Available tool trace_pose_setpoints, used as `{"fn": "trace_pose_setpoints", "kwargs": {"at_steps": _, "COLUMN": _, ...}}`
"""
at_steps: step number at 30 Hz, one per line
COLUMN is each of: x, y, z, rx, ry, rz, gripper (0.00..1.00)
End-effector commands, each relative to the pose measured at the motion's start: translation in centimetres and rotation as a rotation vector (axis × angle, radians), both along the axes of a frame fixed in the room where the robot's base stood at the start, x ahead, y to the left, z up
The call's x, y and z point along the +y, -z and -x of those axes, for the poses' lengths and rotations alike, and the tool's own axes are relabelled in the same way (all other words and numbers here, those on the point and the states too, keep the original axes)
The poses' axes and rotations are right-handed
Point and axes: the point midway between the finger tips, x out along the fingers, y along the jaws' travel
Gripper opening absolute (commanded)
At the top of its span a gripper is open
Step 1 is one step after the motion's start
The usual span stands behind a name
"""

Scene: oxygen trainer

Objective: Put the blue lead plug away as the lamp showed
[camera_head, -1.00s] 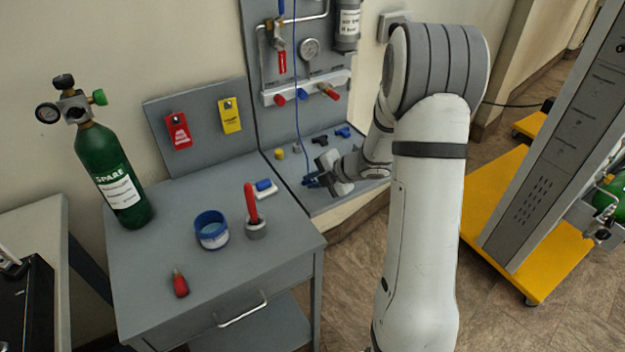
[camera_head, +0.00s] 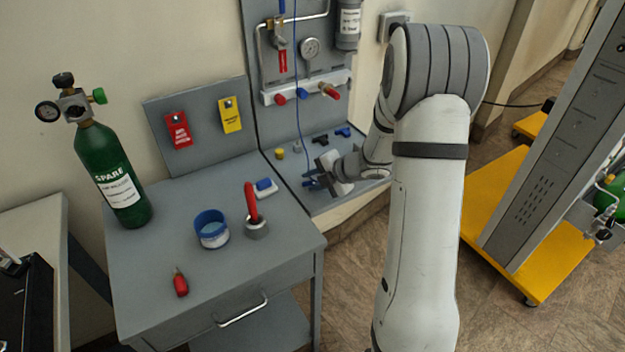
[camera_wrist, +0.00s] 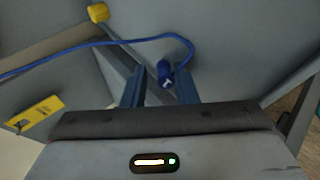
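The blue lead plug (camera_wrist: 165,73) shows in the wrist view at the finger ends of my gripper (camera_wrist: 158,88), nearer the right finger. The two fingers stand apart, with a gap seen beside the plug; I cannot tell whether either touches it. A thin blue lead (camera_wrist: 90,45) runs left from the plug. In the head view my gripper (camera_head: 311,181) is low over the grey panel shelf, and the blue lead (camera_head: 298,100) hangs down to it. The plug itself is hard to make out there. I cannot make out a lit lamp.
Yellow (camera_head: 280,154), grey (camera_head: 297,147), black (camera_head: 320,140) and blue (camera_head: 343,132) small fittings stand along the shelf behind my gripper.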

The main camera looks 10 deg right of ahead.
Motion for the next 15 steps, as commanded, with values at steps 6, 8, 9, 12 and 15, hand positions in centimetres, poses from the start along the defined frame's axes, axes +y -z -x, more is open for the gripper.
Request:
{"fn": "trace_pose_setpoints", "kwargs": {"at_steps": 6, "x": -1.0, "y": -0.7, "z": 1.2, "rx": 0.011, "ry": 0.003, "rz": 0.004, "gripper": 0.40}}
{"fn": "trace_pose_setpoints", "kwargs": {"at_steps": 8, "x": -1.6, "y": -1.4, "z": 1.7, "rx": 0.010, "ry": 0.004, "rz": 0.004, "gripper": 0.40}}
{"fn": "trace_pose_setpoints", "kwargs": {"at_steps": 9, "x": -2.0, "y": -2.0, "z": 2.1, "rx": 0.008, "ry": 0.005, "rz": 0.003, "gripper": 0.40}}
{"fn": "trace_pose_setpoints", "kwargs": {"at_steps": 12, "x": -3.0, "y": -3.2, "z": 2.9, "rx": 0.004, "ry": 0.004, "rz": 0.003, "gripper": 0.40}}
{"fn": "trace_pose_setpoints", "kwargs": {"at_steps": 15, "x": -3.7, "y": -4.2, "z": 3.6, "rx": 0.002, "ry": 0.004, "rz": 0.001, "gripper": 0.40}}
